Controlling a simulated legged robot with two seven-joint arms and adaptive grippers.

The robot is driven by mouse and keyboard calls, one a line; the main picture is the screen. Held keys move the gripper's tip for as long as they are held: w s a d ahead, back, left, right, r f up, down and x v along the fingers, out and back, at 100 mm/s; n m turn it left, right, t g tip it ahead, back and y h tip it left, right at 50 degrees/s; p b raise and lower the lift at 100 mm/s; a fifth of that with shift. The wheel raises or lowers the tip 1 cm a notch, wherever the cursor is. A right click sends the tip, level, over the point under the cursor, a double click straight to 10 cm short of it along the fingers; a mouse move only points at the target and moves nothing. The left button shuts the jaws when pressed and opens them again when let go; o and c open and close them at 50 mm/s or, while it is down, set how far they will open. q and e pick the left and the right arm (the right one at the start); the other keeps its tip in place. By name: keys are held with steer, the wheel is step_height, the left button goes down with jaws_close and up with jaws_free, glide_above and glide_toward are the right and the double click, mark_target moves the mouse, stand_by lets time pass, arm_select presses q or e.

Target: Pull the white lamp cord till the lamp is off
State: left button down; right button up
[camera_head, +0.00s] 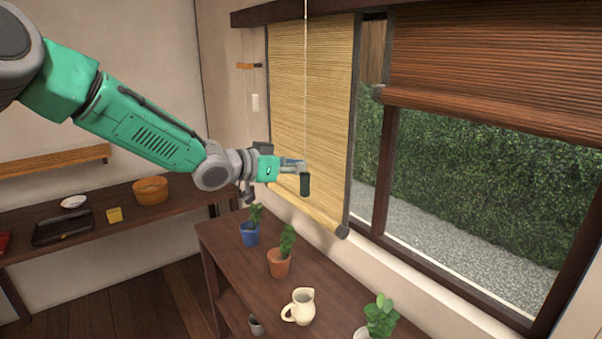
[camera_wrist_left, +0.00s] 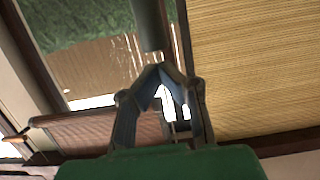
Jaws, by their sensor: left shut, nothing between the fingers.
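The thin white cord (camera_head: 305,80) hangs straight down from the top of the head view, in front of the bamboo blind. A dark green cylindrical pull (camera_head: 305,184) hangs at its lower end. My left gripper (camera_head: 301,165) is shut and empty, with its fingertips at the cord just above the pull; I cannot tell whether they touch it. In the left wrist view the closed fingertips (camera_wrist_left: 166,70) meet just short of a dark cylinder (camera_wrist_left: 150,25), which looks like the pull. The lamp itself is not in view. My right gripper is not in view.
Below stands a wooden table (camera_head: 340,304) with a blue pot (camera_head: 250,235), a terracotta pot (camera_head: 279,264), a cream jug (camera_head: 302,306) and another plant (camera_head: 381,314). The bamboo blind (camera_head: 312,110) and window are close behind the gripper. A side shelf (camera_head: 110,212) is at left.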

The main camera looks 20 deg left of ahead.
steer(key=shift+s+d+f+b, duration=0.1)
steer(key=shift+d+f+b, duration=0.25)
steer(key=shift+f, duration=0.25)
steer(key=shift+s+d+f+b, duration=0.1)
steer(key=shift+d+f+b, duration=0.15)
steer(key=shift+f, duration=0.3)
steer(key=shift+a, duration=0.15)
arm_select(q)
steer(key=v, duration=0.8)
steer(key=shift+s+a+f, duration=0.2)
steer(key=shift+s+f, duration=0.05)
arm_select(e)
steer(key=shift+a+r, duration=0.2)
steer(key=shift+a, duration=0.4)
